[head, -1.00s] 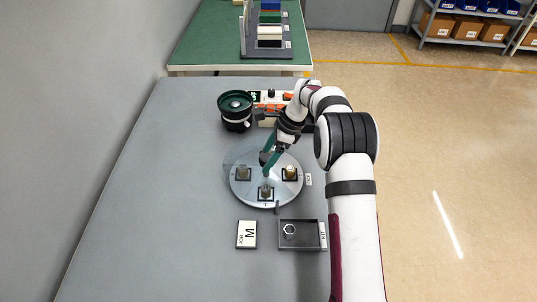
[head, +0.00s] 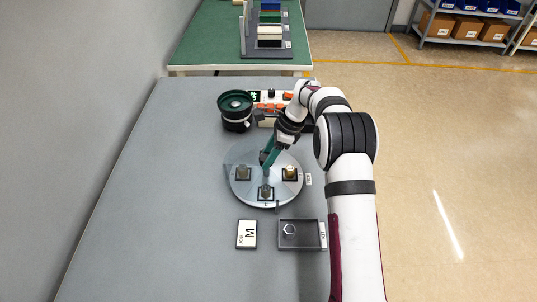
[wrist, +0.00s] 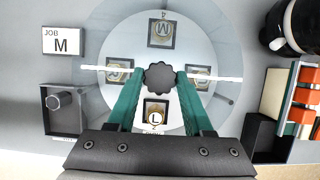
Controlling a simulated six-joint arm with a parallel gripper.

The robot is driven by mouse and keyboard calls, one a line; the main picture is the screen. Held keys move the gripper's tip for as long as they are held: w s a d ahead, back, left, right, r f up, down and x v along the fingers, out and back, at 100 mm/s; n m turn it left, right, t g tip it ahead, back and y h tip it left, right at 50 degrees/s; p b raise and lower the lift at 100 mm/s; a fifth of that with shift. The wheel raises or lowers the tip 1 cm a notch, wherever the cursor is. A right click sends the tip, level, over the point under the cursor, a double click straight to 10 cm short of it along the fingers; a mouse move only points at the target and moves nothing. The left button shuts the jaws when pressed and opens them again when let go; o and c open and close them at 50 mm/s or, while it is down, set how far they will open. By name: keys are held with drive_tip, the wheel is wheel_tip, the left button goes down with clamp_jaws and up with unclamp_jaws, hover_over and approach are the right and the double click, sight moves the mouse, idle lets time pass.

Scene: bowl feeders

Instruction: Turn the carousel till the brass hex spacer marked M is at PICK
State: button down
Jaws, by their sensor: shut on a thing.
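The carousel (head: 265,203) is a pale round disc with several dark square pockets and a black fluted knob (wrist: 159,77) at its centre. My gripper (wrist: 159,79) is shut on the knob, one green finger on each side; it also shows in the head view (head: 266,166). A spacer reading like an upside-down M (wrist: 161,32) sits in the pocket at the top of the wrist view, opposite PICK. A spacer marked L (wrist: 155,118) is in the pocket beside the PICK label (head: 308,179). The marks on the side spacers (wrist: 117,74) (wrist: 201,74) are unclear.
A job card reading M (head: 247,235) lies in front of the carousel. A green-topped bowl feeder (head: 236,108) stands behind the carousel. The table's left side is clear.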

drive_tip(key=shift+m, duration=0.3)
drive_tip(key=shift+s+m+t+h, duration=0.15)
drive_tip(key=shift+m+t, duration=0.45)
drive_tip(key=shift+m, duration=0.95)
drive_tip(key=shift+s+m+t+h, duration=0.1)
drive_tip(key=shift+m+t+h, duration=0.35)
drive_tip(key=shift+m, duration=1.1)
drive_tip(key=shift+a+m+t, duration=0.1)
drive_tip(key=shift+m+t, duration=0.65)
drive_tip(key=shift+m, duration=1.15)
drive_tip(key=shift+a+m+t+h, duration=0.1)
drive_tip(key=shift+m+t+h, duration=0.35)
drive_tip(key=shift+m, duration=0.75)
drive_tip(key=shift+m+h, duration=0.45)
drive_tip(key=shift+m, duration=0.15)
drive_tip(key=shift+c, duration=1.5)
unclamp_jaws()
